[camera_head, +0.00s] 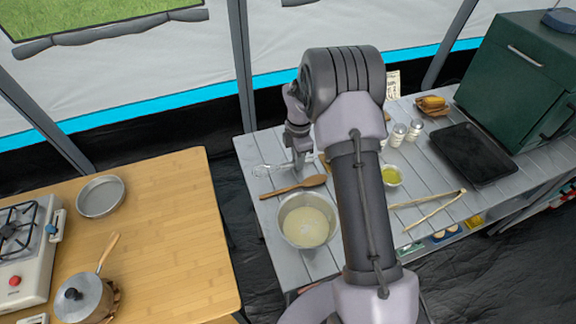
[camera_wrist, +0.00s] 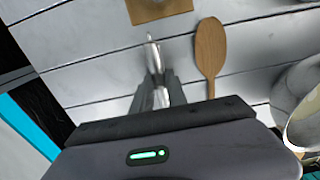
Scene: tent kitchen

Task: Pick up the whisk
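The whisk (camera_head: 268,170) has its wire loops pointing left on the grey slatted table in the head view. Its silver handle (camera_wrist: 152,45) shows between my fingers in the wrist view. My gripper (camera_head: 298,162) points down over the whisk's handle end. In the wrist view my gripper (camera_wrist: 157,78) has its dark fingers close together on both sides of the handle, and they appear shut on it. The wire end is hidden behind my gripper in the wrist view. I cannot tell whether the whisk is clear of the table.
A wooden spoon (camera_head: 295,187) lies close beside the whisk and also shows in the wrist view (camera_wrist: 209,50). A metal bowl (camera_head: 307,222) of pale batter stands in front. Tongs (camera_head: 430,205), shakers (camera_head: 398,134) and a black tray (camera_head: 472,153) are right of my arm.

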